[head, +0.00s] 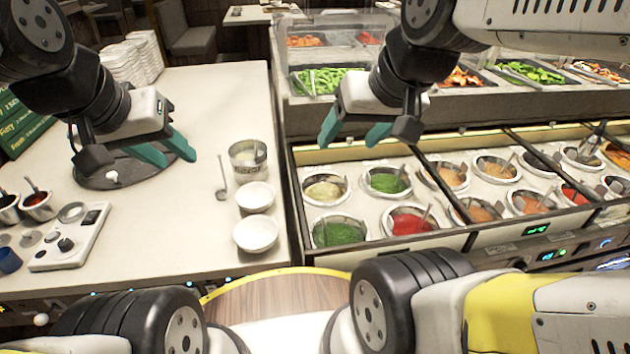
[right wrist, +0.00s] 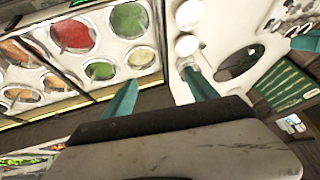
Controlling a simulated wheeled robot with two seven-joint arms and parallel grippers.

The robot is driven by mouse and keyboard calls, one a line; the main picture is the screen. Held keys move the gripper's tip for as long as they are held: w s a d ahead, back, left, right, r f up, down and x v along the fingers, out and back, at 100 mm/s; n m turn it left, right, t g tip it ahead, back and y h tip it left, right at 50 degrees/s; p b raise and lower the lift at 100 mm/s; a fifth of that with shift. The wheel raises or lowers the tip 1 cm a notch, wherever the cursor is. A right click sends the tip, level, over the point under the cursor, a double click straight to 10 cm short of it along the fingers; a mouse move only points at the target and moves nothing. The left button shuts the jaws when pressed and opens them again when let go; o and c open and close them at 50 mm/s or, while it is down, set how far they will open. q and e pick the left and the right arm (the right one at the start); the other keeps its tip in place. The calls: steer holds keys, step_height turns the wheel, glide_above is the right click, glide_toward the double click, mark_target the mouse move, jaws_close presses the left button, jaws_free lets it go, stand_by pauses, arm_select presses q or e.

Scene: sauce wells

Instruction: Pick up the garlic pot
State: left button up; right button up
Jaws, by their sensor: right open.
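A metal pot with pale contents (head: 248,155), which looks like the garlic pot though no label is readable, stands upright on the white counter, behind two white bowls. A pale sauce also sits in a well pot (head: 324,190) at the left end of the sauce wells. My right gripper (head: 353,133) is open and empty, above and to the right of the counter pot, over the back edge of the wells; its fingers (right wrist: 160,95) show apart in the right wrist view. My left gripper (head: 176,158) looks open and empty, over a dark round plate left of the pot.
Two white bowls (head: 255,233) and a ladle (head: 222,180) are near the counter pot. Sauce wells (head: 410,222) hold several pots with utensils. A glass-fronted salad bar (head: 325,82) rises behind. A stack of white dishes (head: 130,60) stands back left. The counter's back middle is clear.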

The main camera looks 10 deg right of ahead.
steer(key=shift+c, duration=0.5)
steer(key=shift+w, duration=0.15)
steer(key=c, duration=0.4)
steer(key=shift+g+h, duration=0.4)
steer(key=shift+g, duration=0.5)
steer(key=w, duration=0.3)
steer(key=w+d+f, duration=0.1)
steer(key=w, duration=0.2)
steer(key=w+d, duration=0.1)
steer(key=w, duration=0.2)
steer(key=shift+w+d+f, duration=0.1)
steer(key=shift+w+f, duration=0.25)
steer(key=c, duration=0.3)
steer(key=g+h, duration=0.1)
steer(key=g, duration=0.3)
glide_above(346, 176)
steer(key=shift+m, duration=0.3)
step_height(346, 176, down, 23)
steer(key=shift+s+r, duration=0.1)
steer(key=shift+c, duration=0.2)
steer(key=shift+d+f, duration=0.1)
steer(key=shift+f, duration=4)
